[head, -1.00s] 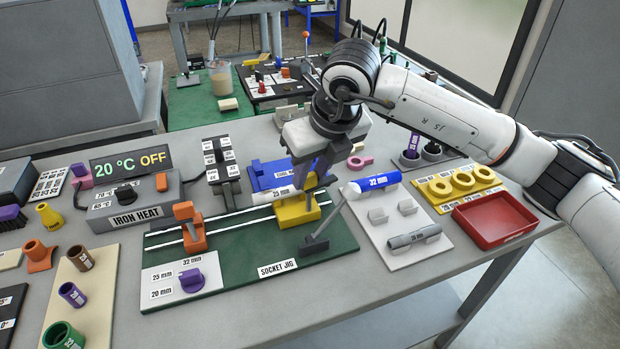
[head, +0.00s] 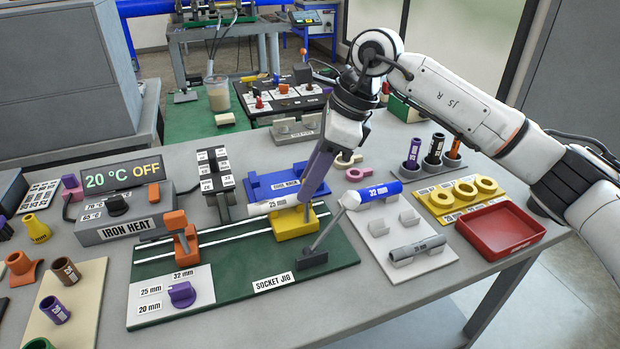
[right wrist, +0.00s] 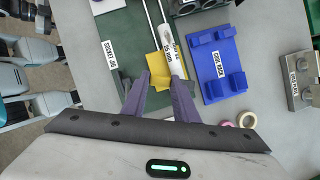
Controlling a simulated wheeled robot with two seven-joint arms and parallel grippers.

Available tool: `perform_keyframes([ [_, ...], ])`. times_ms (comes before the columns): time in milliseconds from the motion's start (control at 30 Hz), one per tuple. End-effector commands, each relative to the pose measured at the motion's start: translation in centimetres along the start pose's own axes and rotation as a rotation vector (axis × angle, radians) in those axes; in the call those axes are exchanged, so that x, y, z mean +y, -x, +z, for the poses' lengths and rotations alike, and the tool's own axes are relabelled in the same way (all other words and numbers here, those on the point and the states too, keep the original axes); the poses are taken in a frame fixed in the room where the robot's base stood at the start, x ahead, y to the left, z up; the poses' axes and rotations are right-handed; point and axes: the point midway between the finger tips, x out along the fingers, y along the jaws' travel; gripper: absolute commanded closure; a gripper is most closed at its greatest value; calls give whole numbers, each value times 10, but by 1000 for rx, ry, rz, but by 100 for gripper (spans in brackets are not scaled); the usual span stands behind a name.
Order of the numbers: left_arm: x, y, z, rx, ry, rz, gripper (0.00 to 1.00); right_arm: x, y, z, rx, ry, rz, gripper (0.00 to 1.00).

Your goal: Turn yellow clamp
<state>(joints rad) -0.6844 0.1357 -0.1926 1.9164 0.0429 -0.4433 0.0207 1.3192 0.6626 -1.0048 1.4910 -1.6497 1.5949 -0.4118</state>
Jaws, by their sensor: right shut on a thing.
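The yellow clamp (head: 291,224) stands on the green socket jig (head: 222,283), right of the orange clamp (head: 182,232). A white pipe marked 25 mm (head: 272,206) lies at the yellow clamp; its label also shows in the right wrist view (right wrist: 169,57). My right gripper (head: 306,207) reaches down with its purple fingers at the yellow clamp and is shut on its upper part. In the right wrist view the fingertips (right wrist: 160,76) are over the yellow clamp (right wrist: 156,64); the exact contact is partly hidden. My left gripper is not in view.
A grey lever (head: 322,244) stands just right of the clamp. A blue rack (head: 262,187) lies behind it. A blue 32 mm pipe (head: 374,193), a yellow ring tray (head: 436,204) and a red tray (head: 500,229) are to the right.

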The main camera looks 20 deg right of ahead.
Motion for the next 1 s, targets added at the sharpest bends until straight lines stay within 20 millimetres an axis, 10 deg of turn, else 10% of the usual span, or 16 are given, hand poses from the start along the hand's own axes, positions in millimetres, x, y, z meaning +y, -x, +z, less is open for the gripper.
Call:
perform_keyframes([
  [1000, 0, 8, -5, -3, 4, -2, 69, -4, 1, 1, 1, 419, 169, 96],
])
